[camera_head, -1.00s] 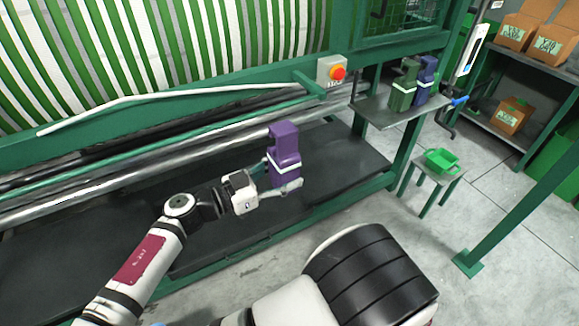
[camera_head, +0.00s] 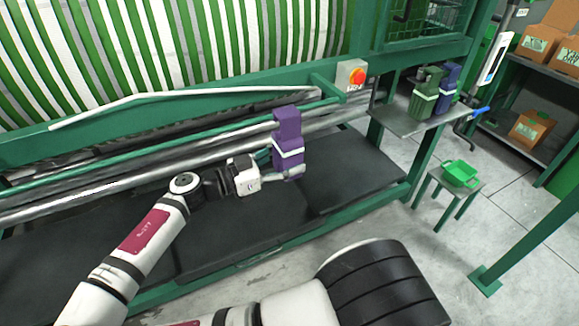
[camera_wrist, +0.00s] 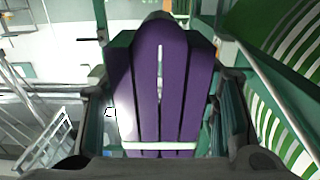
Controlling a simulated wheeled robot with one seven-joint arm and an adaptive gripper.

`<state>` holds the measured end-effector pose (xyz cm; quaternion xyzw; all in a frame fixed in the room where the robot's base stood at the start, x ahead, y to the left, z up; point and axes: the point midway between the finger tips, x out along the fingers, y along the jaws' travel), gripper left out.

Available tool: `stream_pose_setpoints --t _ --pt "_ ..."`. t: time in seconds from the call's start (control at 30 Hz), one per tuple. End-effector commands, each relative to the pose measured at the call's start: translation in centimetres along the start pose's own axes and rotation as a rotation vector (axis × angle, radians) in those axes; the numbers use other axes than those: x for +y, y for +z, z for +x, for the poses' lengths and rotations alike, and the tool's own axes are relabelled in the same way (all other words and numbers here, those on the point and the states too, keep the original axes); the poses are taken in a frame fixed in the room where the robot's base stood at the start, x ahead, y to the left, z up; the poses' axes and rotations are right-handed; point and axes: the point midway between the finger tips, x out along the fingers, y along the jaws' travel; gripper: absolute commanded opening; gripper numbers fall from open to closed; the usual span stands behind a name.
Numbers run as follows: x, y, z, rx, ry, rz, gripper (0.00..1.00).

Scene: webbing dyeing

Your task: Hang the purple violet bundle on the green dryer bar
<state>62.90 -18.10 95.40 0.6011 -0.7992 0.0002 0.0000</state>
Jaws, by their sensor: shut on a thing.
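The purple violet bundle (camera_head: 287,136) is upright with a white band round its middle. My gripper (camera_head: 279,168) is shut on its lower part and holds it up in front of the machine. In the wrist view the bundle (camera_wrist: 160,85) fills the space between the two fingers (camera_wrist: 160,125). The green dryer bar (camera_head: 205,137) runs lengthwise along the machine front, above and beside steel rollers. In the head view the bundle's upper part overlaps the right stretch of the bar and rollers. I cannot tell whether it touches them.
A green bundle (camera_head: 424,97) and a blue-violet bundle (camera_head: 448,88) stand on a side shelf (camera_head: 402,120) at right. A red stop button (camera_head: 357,76) is on the frame. A green basket (camera_head: 459,173) sits on a stool. A dark tray (camera_head: 345,180) lies below the rollers.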

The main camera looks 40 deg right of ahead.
Motion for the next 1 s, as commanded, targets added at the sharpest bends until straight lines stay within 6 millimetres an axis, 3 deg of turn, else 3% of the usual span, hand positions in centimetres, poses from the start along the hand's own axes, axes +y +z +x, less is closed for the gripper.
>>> stream_pose_setpoints --t 1.0 --pt "-7.0 0.6 0.0 0.001 -0.001 -0.001 0.21"
